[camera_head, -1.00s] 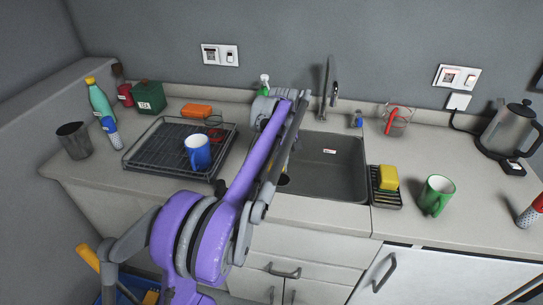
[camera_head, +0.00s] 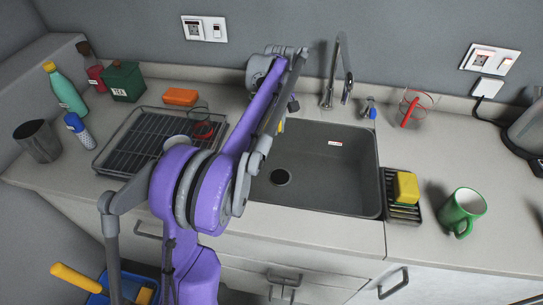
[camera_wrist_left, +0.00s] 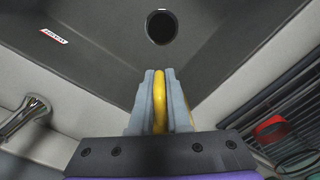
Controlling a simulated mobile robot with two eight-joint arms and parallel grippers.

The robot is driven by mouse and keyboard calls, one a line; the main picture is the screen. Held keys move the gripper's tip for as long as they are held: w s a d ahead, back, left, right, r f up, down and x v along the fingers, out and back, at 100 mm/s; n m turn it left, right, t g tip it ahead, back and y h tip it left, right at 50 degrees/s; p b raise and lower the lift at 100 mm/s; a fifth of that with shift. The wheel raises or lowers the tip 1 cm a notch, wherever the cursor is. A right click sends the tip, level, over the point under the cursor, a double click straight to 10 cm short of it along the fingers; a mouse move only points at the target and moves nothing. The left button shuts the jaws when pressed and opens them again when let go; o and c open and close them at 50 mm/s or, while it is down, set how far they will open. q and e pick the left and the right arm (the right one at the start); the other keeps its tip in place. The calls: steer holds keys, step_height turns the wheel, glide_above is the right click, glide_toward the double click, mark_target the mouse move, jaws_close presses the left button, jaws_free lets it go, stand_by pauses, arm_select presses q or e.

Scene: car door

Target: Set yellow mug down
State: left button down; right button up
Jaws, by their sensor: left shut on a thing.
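My left gripper (camera_wrist_left: 160,102) is shut on a narrow yellow part of the yellow mug (camera_wrist_left: 160,88), seen upright between its two fingers in the left wrist view. The rest of the mug is hidden there. In the head view my purple arm covers most of the gripper, and only a small yellow patch (camera_head: 281,126) shows beside it, at the left side of the sink. In the wrist view the sink basin (camera_wrist_left: 225,45) and its round drain (camera_wrist_left: 161,27) lie beyond the fingers. My right gripper is not in view.
The dark drying rack (camera_head: 120,152) is left of the sink; my arm hides part of it. A faucet (camera_head: 338,75) stands behind the sink. A sponge (camera_head: 405,186) on a small rack and a green mug (camera_head: 463,211) are to the right. Counter between green mug and red-handled item (camera_head: 411,108) is clear.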

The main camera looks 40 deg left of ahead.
mark_target(277, 169)
arm_select(q)
step_height(277, 169, down, 17)
steer(key=shift+b, duration=0.65)
steer(key=shift+s, duration=0.1)
steer(key=shift+f, duration=0.15)
steer(key=c, duration=0.9)
jaws_free()
steer(key=shift+r, duration=0.35)
step_height(277, 169, up, 12)
steer(key=shift+f+p, duration=0.15)
steer(key=shift+p, duration=0.3)
